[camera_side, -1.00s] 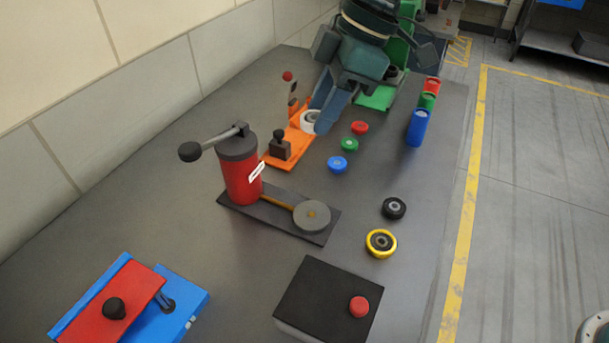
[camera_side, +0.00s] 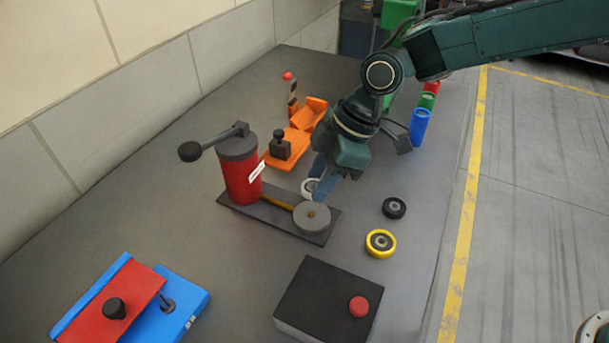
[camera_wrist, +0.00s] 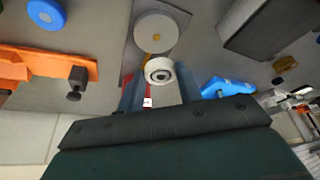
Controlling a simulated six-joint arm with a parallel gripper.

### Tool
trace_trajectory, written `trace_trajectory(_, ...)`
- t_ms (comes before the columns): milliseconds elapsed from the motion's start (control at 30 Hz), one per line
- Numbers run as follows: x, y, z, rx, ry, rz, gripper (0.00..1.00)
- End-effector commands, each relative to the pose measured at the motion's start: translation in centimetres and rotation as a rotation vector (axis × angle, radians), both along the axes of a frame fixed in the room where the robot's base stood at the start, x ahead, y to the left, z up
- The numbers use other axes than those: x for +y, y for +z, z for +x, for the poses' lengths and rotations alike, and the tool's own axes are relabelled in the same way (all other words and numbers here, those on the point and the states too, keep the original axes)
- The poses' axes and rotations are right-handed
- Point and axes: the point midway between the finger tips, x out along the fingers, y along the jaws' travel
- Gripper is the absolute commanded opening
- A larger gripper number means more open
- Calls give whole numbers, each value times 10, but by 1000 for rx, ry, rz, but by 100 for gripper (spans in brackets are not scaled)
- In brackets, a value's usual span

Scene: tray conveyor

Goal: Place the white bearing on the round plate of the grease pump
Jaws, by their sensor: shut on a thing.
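The grease pump has a red cylinder (camera_side: 243,182) with a grey lever, on a dark base. Its round grey plate (camera_side: 312,218) sits at the base's right end, and the plate also shows at the top of the wrist view (camera_wrist: 156,32). My gripper (camera_side: 322,187) is shut on the white bearing (camera_side: 309,187), just behind the round plate in the side view. In the wrist view the bearing (camera_wrist: 159,70) is between the fingers, below the plate in the picture and apart from it. Most of the bearing is hidden by my gripper in the side view.
A black bearing (camera_side: 394,208) and a yellow-rimmed bearing (camera_side: 381,243) lie right of the plate. A black box with a red button (camera_side: 359,307) stands in front. An orange fixture (camera_side: 291,148) is behind the pump. A red and blue fixture (camera_side: 113,306) is front left.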

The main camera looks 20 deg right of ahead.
Motion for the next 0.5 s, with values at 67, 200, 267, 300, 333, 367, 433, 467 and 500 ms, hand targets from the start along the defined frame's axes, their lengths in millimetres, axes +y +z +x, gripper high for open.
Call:
trace_trajectory(67, 0, -10, 0, 1, 0, -1, 11)
trace_trajectory(200, 0, -17, 0, 0, 0, 1, 11)
trace_trajectory(267, 0, -18, 0, 0, 0, 1, 11)
trace_trajectory(300, 0, -18, 0, -1, 1, 1, 11)
trace_trajectory(333, 0, -18, 0, -1, 1, 1, 11)
trace_trajectory(367, 0, -18, 0, 0, 0, 1, 11)
trace_trajectory(433, 0, -20, 0, 0, 0, 1, 11)
trace_trajectory(467, 0, -22, 0, 0, 0, 1, 11)
trace_trajectory(500, 0, -25, 0, 1, 0, 0, 11)
